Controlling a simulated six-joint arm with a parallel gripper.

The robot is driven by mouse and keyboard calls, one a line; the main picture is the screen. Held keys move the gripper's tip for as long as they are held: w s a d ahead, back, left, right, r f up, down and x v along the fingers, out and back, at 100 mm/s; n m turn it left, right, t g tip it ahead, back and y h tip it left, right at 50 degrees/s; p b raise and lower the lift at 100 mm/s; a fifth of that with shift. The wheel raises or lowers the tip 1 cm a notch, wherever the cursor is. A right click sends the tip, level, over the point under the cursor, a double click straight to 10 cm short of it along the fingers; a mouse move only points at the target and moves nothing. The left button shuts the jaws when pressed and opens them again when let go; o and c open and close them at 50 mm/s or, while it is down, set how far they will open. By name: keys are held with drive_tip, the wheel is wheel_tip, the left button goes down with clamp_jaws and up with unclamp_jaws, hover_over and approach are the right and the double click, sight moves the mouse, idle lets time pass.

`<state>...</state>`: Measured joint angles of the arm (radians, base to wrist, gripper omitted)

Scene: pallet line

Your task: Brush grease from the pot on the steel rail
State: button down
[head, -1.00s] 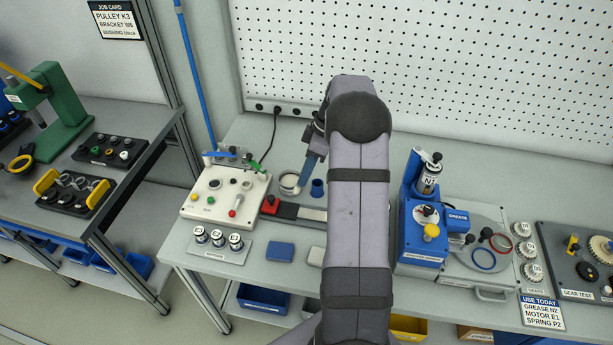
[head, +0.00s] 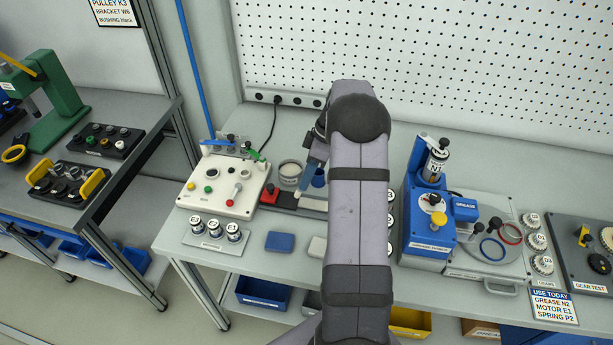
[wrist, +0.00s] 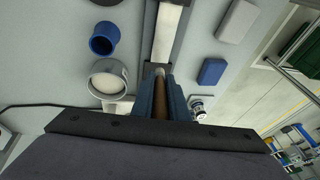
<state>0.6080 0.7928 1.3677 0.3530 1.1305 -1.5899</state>
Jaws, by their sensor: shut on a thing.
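My gripper (wrist: 160,100) is shut on a brush (wrist: 160,105) with a brown handle. In the wrist view the brush's tip shows over the near part of the steel rail (wrist: 166,38); I cannot tell whether it touches. The grease pot (wrist: 108,78), round with a pale filling, stands beside the gripper, apart from it. In the head view the pot (head: 290,171) is just left of my gripper (head: 301,190). The rail (head: 312,204) runs in a dark base with a red end block (head: 269,194); my arm hides its right part.
A blue cup (head: 319,179) stands close behind the rail. A white control box (head: 222,190) is on the left, and a blue grease machine (head: 428,232) on the right. A blue block (head: 280,242) and a pale block (head: 317,247) lie in front.

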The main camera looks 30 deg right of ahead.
drive_tip(key=shift+f+b, duration=0.6)
drive_tip(key=shift+f, duration=0.35)
idle(0.7)
drive_tip(key=shift+s+d+r, duration=0.1)
drive_tip(key=shift+s+d, duration=1)
drive_tip(key=shift+s, duration=0.05)
drive_tip(key=shift+s+d+b, duration=0.3)
drive_tip(key=shift+s+d, duration=0.8)
drive_tip(key=shift+s+d, duration=1.1)
